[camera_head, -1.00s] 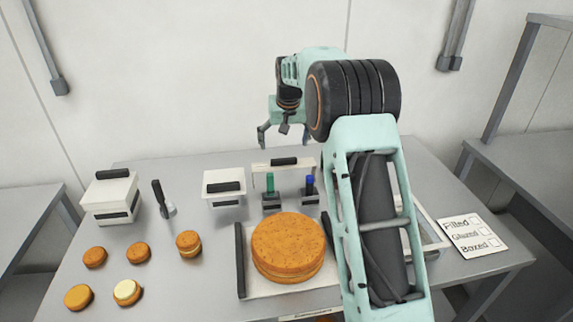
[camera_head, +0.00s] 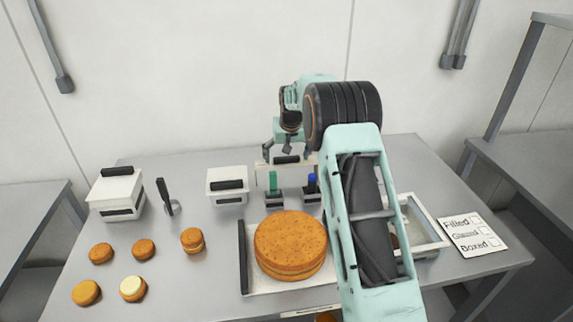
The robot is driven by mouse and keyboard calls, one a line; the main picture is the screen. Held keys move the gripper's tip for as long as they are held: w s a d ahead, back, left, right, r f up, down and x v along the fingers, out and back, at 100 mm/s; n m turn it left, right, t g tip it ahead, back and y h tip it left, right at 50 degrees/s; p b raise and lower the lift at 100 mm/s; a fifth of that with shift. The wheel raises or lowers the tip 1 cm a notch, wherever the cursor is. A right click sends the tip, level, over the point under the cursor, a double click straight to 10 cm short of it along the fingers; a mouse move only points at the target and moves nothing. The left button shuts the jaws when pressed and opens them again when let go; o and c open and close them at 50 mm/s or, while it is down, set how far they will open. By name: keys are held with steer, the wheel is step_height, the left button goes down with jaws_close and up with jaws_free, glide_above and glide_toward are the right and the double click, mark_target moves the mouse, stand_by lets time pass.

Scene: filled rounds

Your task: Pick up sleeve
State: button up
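No label marks the sleeve. Several white pieces with black handles stand on the table, and I cannot tell for certain which is the sleeve. One is a thin white piece with a black bar handle (camera_head: 287,160) behind the round cake; another is a smaller white box (camera_head: 228,188) left of it. A larger white box (camera_head: 117,197) stands far left. My gripper (camera_head: 286,153) points down with its fingers apart, just above or around the thin piece's handle. Contact cannot be made out. My forearm hides part of the right side.
A large round cake (camera_head: 290,243) sits on a tray (camera_head: 243,262). Green-topped (camera_head: 273,183) and blue-topped (camera_head: 312,185) tools stand behind it. Several small cakes (camera_head: 192,240) and a spatula (camera_head: 165,195) are left. A framed tray (camera_head: 428,224) and checklist card (camera_head: 472,236) are right.

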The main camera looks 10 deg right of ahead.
steer(key=c, duration=1)
steer(key=shift+r, duration=0.15)
